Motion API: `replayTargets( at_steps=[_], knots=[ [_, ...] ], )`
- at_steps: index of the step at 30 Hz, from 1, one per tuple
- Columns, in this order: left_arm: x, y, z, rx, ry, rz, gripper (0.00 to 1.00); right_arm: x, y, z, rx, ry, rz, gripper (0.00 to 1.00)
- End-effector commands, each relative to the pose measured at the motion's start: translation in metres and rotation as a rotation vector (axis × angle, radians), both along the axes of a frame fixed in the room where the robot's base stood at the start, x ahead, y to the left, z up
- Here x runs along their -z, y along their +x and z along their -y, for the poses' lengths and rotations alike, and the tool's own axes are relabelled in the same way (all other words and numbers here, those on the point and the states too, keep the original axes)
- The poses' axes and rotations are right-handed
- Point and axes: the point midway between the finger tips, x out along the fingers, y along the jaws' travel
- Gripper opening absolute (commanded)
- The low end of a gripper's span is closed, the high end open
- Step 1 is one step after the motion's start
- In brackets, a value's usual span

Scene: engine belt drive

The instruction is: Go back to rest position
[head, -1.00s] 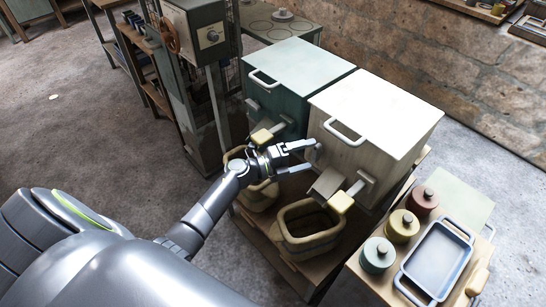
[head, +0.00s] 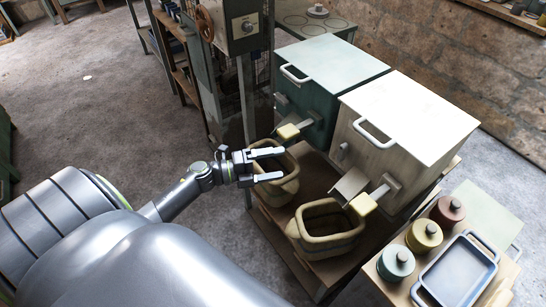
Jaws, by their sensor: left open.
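My left gripper (head: 268,165) is open and empty. It hangs in front of the two box-shaped machines, over the edge of the left yellowish bin (head: 284,187) as seen in the head view. I cannot tell whether it touches that bin. The green machine (head: 330,72) stands behind it, with a yellow-ended lever (head: 288,132). The white machine (head: 415,110) stands to the right, with its own yellow-ended lever (head: 363,204) and a chute above the right bin (head: 327,228). My right gripper is not in view.
A side table at the lower right holds lidded pots in teal (head: 396,262), yellow (head: 424,236) and red (head: 447,211), and a blue-grey tray (head: 458,272). A tall cabinet (head: 243,28) stands behind my left arm. Bare floor (head: 90,120) lies to the left.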

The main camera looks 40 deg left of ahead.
Motion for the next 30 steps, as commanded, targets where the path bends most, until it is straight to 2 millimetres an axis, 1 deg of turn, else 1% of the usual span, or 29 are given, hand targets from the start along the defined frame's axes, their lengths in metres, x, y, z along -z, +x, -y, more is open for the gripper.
replayTargets(
  at_steps=[13,15,17,20,21,23,24,26,27,29,30],
  knots=[
    [0.002,0.001,-0.002,-0.015,-0.012,-0.012,0.85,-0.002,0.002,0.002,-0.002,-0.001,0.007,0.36],
    [0.008,0.003,-0.009,-0.066,-0.051,-0.051,0.85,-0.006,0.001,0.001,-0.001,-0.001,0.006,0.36],
    [0.021,0.004,-0.020,-0.146,-0.113,-0.112,0.85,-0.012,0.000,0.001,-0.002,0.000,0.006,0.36],
    [0.060,-0.002,-0.048,-0.355,-0.260,-0.275,0.85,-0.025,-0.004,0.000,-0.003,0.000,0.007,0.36],
    [0.083,-0.010,-0.060,-0.458,-0.329,-0.357,0.85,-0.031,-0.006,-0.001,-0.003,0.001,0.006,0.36],
    [0.121,-0.030,-0.076,-0.617,-0.426,-0.489,0.85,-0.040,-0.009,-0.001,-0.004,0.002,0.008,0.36],
    [0.146,-0.047,-0.083,-0.718,-0.484,-0.575,0.85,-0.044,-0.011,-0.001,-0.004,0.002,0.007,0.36],
    [0.181,-0.076,-0.090,-0.859,-0.559,-0.696,0.85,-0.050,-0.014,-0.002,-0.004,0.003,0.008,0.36],
    [0.204,-0.099,-0.092,-0.947,-0.603,-0.775,0.85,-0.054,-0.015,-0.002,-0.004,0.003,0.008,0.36],
    [0.233,-0.135,-0.091,-1.074,-0.660,-0.890,0.85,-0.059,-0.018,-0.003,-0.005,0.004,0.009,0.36],
    [0.251,-0.160,-0.087,-1.154,-0.694,-0.964,0.85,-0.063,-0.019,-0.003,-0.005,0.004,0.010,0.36]
  ],
)
